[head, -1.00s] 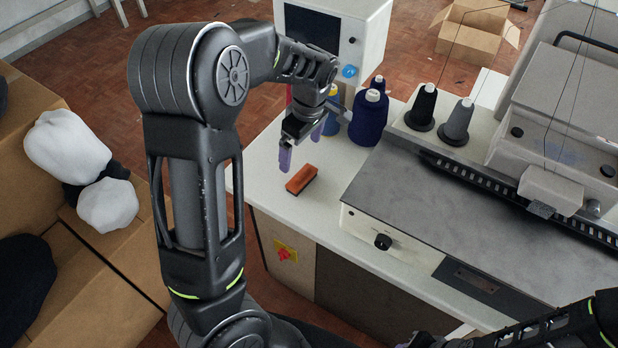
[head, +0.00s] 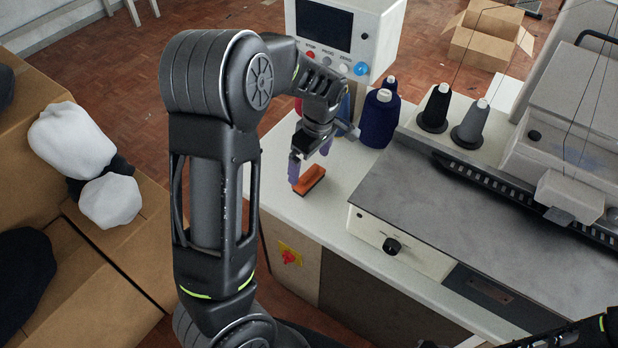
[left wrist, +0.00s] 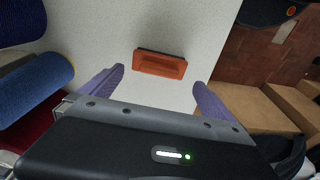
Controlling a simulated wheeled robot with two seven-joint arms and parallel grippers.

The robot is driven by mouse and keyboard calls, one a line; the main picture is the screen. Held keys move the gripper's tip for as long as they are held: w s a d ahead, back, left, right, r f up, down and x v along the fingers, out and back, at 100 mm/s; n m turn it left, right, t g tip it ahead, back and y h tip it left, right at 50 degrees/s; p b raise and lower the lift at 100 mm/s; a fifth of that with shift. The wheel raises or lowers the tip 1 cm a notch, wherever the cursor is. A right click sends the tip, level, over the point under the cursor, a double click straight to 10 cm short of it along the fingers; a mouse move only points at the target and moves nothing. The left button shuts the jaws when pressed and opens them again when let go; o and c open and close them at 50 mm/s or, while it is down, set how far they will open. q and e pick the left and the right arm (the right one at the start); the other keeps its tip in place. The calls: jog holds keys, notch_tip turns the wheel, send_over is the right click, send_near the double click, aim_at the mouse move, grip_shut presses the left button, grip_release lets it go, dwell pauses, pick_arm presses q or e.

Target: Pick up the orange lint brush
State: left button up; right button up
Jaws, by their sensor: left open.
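The orange lint brush (head: 309,180) lies on the white tabletop near its left front corner. It is a small block with a dark side. In the left wrist view the brush (left wrist: 160,63) lies ahead of the fingertips, between their lines and apart from both. My left gripper (head: 309,164) is open and empty, with purple fingers pointing down just above and behind the brush. Both purple fingers of the left gripper (left wrist: 160,78) show in the left wrist view. My right arm shows only partly at the lower right of the head view; its fingers cannot be made out.
Dark blue thread spools (head: 379,118) stand close to the right of my left gripper. A control box (head: 375,30) stands behind it. The machine's grey plate (head: 440,190) is right of the brush. Black (head: 435,108) and grey cones (head: 470,124) stand farther right. Boxes (head: 110,260) fill the left.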

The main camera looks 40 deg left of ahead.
aim_at(309, 171)
pick_arm(q)
jog(key=f, duration=0.3)
jog(key=f+p, duration=0.1)
jog(key=f, duration=0.1)
jog(key=shift+w+a+f, duration=0.1)
jog(key=shift+w+a, duration=0.05)
jog(key=shift+a, duration=0.1)
jog(key=shift+c, duration=0.2)
dwell(0.4)
jog(key=c, duration=1.1)
notch_tip(309, 171, up, 10)
jog(key=shift+r+b, duration=0.1)
jog(key=shift+b, duration=0.35)
